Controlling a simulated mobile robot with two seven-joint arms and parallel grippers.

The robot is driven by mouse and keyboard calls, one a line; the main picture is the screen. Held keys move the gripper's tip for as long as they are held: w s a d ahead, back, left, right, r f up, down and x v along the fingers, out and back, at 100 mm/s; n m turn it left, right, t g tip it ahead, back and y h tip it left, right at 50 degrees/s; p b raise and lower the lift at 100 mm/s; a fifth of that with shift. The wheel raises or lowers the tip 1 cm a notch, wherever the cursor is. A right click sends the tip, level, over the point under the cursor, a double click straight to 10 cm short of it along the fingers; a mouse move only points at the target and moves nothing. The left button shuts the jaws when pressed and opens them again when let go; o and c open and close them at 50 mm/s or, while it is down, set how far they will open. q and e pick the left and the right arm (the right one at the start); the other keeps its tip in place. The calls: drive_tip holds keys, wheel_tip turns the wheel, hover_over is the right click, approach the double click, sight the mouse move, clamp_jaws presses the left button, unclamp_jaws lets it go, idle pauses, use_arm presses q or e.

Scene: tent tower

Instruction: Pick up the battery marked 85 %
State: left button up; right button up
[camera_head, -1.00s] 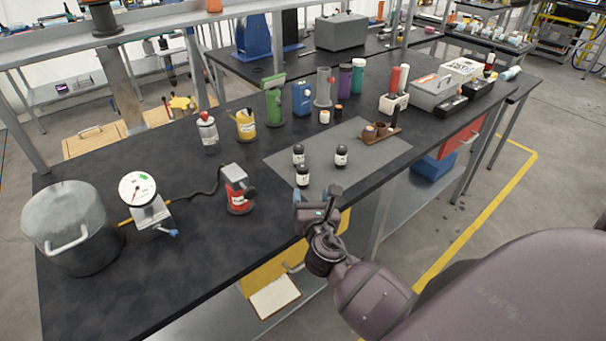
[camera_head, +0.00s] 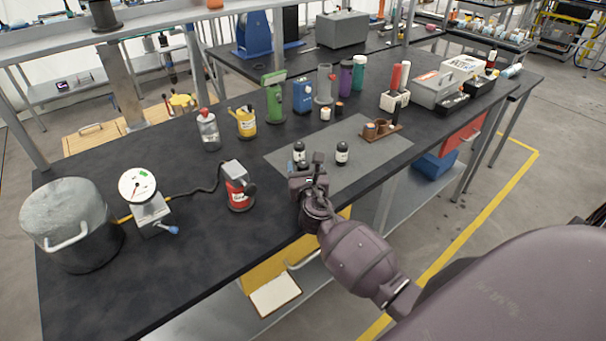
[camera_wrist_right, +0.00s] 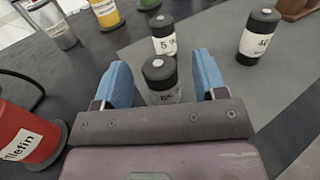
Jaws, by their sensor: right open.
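Three small dark-capped batteries with white labels stand upright on the grey mat (camera_head: 365,130). The nearest battery (camera_wrist_right: 161,86) is between the blue fingers of my open right gripper (camera_wrist_right: 162,64); its label is partly hidden and seems to start with 8. A second battery (camera_wrist_right: 163,36) stands just beyond it, its label starting with 5; the head view shows it too (camera_head: 299,153). The third battery (camera_wrist_right: 258,36) stands to the right, also in the head view (camera_head: 342,153); its label is unclear. In the head view my right gripper (camera_head: 306,176) mostly covers the nearest battery. My left gripper is out of view.
A red can (camera_head: 238,187) stands left of my right gripper, also in the wrist view (camera_wrist_right: 28,134). A brown holder (camera_head: 382,131) sits at the mat's right. Bottles and a yellow can (camera_head: 245,123) stand behind. The table front is mostly clear.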

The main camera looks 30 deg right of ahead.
drive_tip(key=shift+w+d, duration=0.3)
drive_tip(key=shift+w, duration=0.35)
drive_tip(key=shift+c, duration=0.3)
drive_tip(key=c, duration=1)
drive_tip(key=shift+r, duration=0.1)
